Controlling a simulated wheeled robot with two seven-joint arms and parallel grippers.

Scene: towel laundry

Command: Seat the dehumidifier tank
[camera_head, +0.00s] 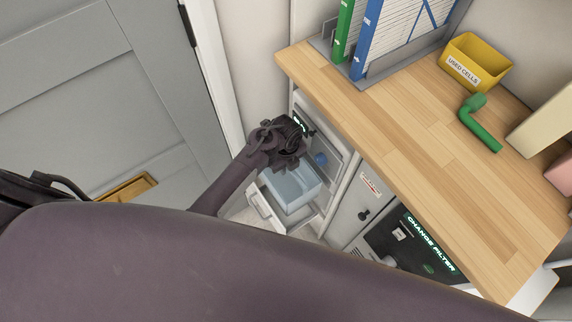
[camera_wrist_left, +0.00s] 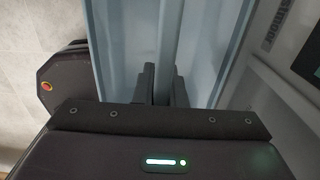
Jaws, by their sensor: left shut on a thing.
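The dehumidifier (camera_head: 337,158) is a pale cabinet under the wooden worktop, with a small lit green display near its top. The tank (camera_head: 292,186) is a light blue, see-through box low in the cabinet's open front, partly outside it. My left gripper (camera_head: 297,150) is above the tank, reaching down at its back edge. In the left wrist view, its two dark fingers (camera_wrist_left: 164,88) are shut on a thin light blue strip of the tank (camera_wrist_left: 207,45). The fingertips are partly hidden in the head view. My right gripper is not in view.
The worktop (camera_head: 420,150) overhangs the cabinet; it holds binders (camera_head: 375,40), a yellow "USED CELLS" bin (camera_head: 476,62) and a green bent pipe (camera_head: 480,124). A "CHANGE FILTER" panel (camera_head: 410,243) is at the lower right. A grey door (camera_head: 110,90) stands left.

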